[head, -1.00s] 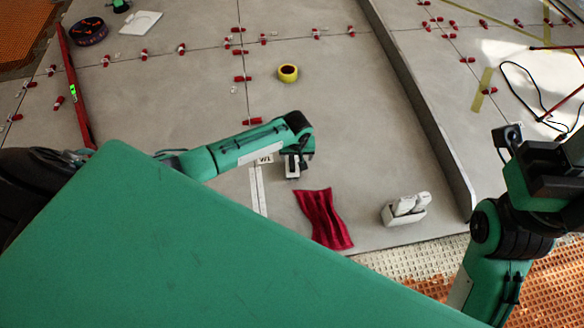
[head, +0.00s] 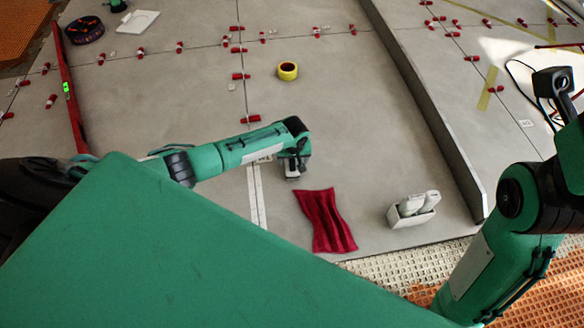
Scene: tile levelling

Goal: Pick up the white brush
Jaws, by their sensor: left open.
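My left gripper (head: 292,174) points down over the grey tiled floor (head: 350,110), just above the red cloth (head: 326,220). It is open, small in view and partly hidden by its own wrist; I see nothing held in it. White rounded items (head: 412,204) stand in a small white holder (head: 398,220) to the right of the cloth. I cannot tell for sure which of them is the white brush. The left gripper is apart from the holder.
A long grey raised edge (head: 425,105) runs down the floor right of the holder. A yellow tape roll (head: 288,71) and several red levelling clips (head: 241,76) lie farther back. A red level (head: 68,85) lies at left. Orange and pale mesh (head: 410,270) borders the front.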

